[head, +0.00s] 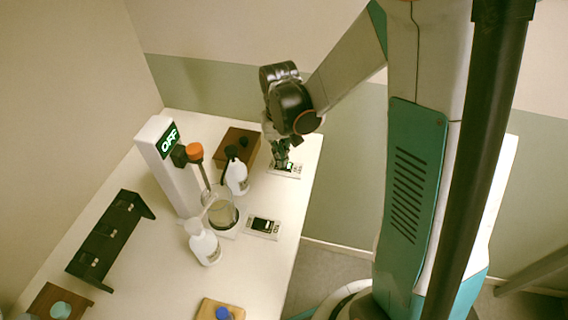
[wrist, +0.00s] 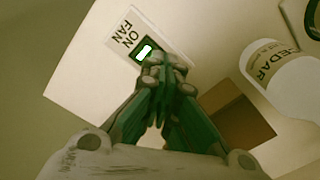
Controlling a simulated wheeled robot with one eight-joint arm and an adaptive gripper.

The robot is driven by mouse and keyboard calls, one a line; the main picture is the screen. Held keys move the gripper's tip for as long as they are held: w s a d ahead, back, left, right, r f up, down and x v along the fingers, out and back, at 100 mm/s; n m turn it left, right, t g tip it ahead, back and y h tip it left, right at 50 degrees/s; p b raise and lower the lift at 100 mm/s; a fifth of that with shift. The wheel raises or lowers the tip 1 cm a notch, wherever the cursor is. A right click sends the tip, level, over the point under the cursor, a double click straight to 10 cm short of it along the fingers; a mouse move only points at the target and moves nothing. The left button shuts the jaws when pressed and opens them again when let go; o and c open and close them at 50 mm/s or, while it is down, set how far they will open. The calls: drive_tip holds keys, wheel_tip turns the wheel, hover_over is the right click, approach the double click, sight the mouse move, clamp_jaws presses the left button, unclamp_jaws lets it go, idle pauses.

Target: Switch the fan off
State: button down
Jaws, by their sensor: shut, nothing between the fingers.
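In the head view the panel (head: 294,172) lies on the right part of the white table, partly hidden by my gripper. My gripper (head: 281,163) points down over it with its fingers together and empty. In the wrist view the fingertips (wrist: 166,65) are right beside the green square; I cannot tell whether they touch it. A fan itself is not clearly seen.
A second switch plate (head: 263,226) lies nearer the front. A white tower (head: 162,155) shows a green "OFF". A cedar-labelled bottle (wrist: 292,88), a brown box (head: 240,142), a glass vessel (head: 222,212) and another white bottle (head: 204,246) stand close by. A black rack (head: 108,240) is at left.

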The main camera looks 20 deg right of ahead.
drive_tip(key=shift+f+b, duration=0.35)
drive_tip(key=shift+f, duration=0.1)
idle(0.4)
drive_tip(key=shift+r+p, duration=2.4)
drive_tip(key=shift+r, duration=1.1)
drive_tip(key=shift+r, duration=0.1)
drive_tip(key=s+r+n+t+b, duration=0.1)
drive_tip(key=s+r+t+b, duration=0.3)
drive_tip(key=s+r+t, duration=0.3)
drive_tip(key=s+r, duration=0.4)
drive_tip(key=s, duration=0.4)
drive_tip(key=shift+r, duration=0.3)
